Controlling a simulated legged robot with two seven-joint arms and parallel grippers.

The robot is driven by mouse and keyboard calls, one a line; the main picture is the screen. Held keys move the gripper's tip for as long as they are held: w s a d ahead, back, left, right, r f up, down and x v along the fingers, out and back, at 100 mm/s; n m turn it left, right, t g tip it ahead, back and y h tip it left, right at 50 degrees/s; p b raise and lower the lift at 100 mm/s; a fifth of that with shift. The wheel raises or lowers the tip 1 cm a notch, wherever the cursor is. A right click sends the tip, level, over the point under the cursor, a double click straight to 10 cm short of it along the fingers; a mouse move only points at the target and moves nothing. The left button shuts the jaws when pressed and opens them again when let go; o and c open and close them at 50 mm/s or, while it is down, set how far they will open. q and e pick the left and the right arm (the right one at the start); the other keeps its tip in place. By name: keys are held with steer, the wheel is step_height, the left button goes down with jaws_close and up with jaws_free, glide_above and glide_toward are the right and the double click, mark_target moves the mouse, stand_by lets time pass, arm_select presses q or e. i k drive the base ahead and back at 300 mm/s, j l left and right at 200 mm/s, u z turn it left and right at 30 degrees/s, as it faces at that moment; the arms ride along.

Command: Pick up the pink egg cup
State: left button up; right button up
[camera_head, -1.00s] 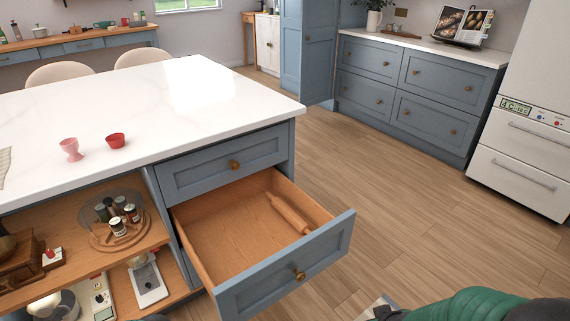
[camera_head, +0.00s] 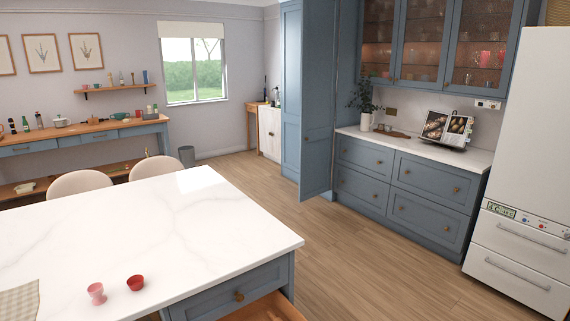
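The pink egg cup (camera_head: 97,293) stands upright on the white marble island top (camera_head: 180,225), near its front edge at the lower left. A small red cup (camera_head: 135,283) stands just to its right, apart from it. Neither of my grippers is in view, so I cannot see their state.
A checked cloth (camera_head: 20,301) lies on the island's left. Two pale chairs (camera_head: 155,168) stand behind the island. Wood floor (camera_head: 345,255) lies clear between the island and the blue cabinets (camera_head: 400,190).

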mark_target(95, 290)
steer(key=k+j+u, duration=0.1)
steer(key=u, duration=1.1)
steer(key=k+j, duration=0.05)
